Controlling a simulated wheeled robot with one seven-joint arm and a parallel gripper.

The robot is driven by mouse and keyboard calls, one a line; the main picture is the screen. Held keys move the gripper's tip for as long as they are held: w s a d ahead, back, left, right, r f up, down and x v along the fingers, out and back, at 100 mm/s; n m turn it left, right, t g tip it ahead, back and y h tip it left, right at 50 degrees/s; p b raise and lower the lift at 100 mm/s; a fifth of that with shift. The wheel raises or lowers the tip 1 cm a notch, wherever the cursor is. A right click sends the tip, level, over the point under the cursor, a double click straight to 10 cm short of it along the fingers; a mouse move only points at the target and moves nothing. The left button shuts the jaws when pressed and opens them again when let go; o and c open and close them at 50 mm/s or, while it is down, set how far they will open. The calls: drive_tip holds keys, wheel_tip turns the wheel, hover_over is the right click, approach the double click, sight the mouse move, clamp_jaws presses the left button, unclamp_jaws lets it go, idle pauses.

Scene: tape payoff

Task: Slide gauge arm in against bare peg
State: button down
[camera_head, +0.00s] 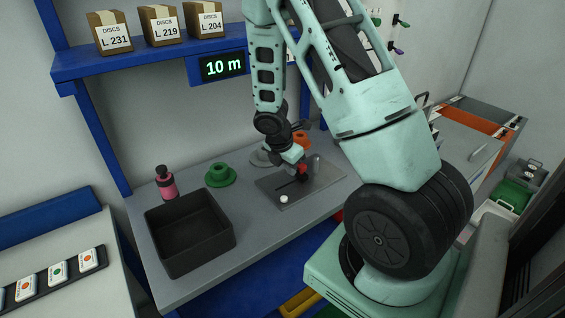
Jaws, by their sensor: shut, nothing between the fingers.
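A flat grey gauge plate (325,181) with a dark slot lies on the bench. A short grey upright peg (316,161) stands near its back edge, with no spool on it. A small red part (303,170) sits just left of the peg, by my fingertips; I take it for part of the gauge arm, but its shape is mostly hidden. I cannot tell whether it touches the peg. My gripper (297,167) reaches down over the plate beside the red part, shut and holding nothing. A white round knob (284,198) is at the plate's front left.
A black open bin (190,238) and a pink bottle (166,184) are at the left. A display (223,66) reads 10 m. The bench front between bin and plate is clear.

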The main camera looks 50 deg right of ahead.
sight(305, 166)
drive_tip(key=shift+d+f, duration=0.1)
drive_tip(key=shift+d, duration=0.85)
drive_tip(key=shift+s, duration=0.1)
drive_tip(key=shift+s+d+p, duration=0.25)
drive_tip(key=shift+d+p, duration=0.15)
drive_tip(key=shift+d, duration=0.65)
drive_tip(key=shift+s+d+p, duration=0.25)
drive_tip(key=shift+d+p, duration=0.1)
drive_tip(key=shift+d, duration=0.65)
